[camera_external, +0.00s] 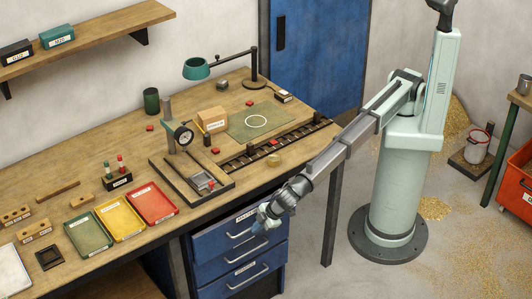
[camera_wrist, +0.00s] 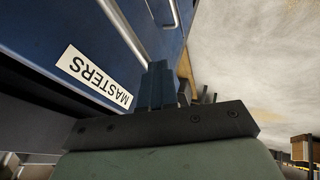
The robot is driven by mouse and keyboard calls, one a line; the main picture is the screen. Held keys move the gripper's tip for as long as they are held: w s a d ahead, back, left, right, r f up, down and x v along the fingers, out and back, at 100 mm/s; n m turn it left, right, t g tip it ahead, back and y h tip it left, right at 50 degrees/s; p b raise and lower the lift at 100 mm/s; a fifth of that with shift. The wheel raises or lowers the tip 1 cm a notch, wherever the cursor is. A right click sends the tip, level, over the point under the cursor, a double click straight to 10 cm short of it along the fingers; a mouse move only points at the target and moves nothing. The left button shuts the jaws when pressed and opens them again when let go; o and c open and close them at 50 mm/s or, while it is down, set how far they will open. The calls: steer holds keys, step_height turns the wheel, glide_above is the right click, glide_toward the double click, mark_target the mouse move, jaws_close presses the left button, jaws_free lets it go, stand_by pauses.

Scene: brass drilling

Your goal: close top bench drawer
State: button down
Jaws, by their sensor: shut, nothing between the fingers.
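The top bench drawer (camera_external: 226,231) is blue, with a white label and a metal handle, under the front edge of the workbench. In the wrist view the blue drawer front (camera_wrist: 75,28) fills the upper left, with a label reading MASTERS (camera_wrist: 95,77). I cannot tell how far the drawer stands out. My gripper (camera_external: 258,227) is at the right end of the top drawer front, partly covering it. Its blue fingers (camera_wrist: 160,84) are together and empty, close to the front beside the label. Whether they touch it is unclear.
A lower blue drawer (camera_external: 229,277) with a handle sits below. The workbench (camera_external: 100,174) above holds trays, a lamp and a gauge stand. A bench leg (camera_external: 331,225) stands right of the drawers. Open floor lies between the drawers and my base.

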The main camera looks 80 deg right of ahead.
steer(key=shift+w+d, duration=1.45)
steer(key=shift+w, duration=0.05)
steer(key=shift+w+d, duration=0.1)
steer(key=shift+d, duration=0.05)
steer(key=s+a+r, duration=0.4)
steer(key=s+r, duration=0.5)
steer(key=shift+r, duration=0.15)
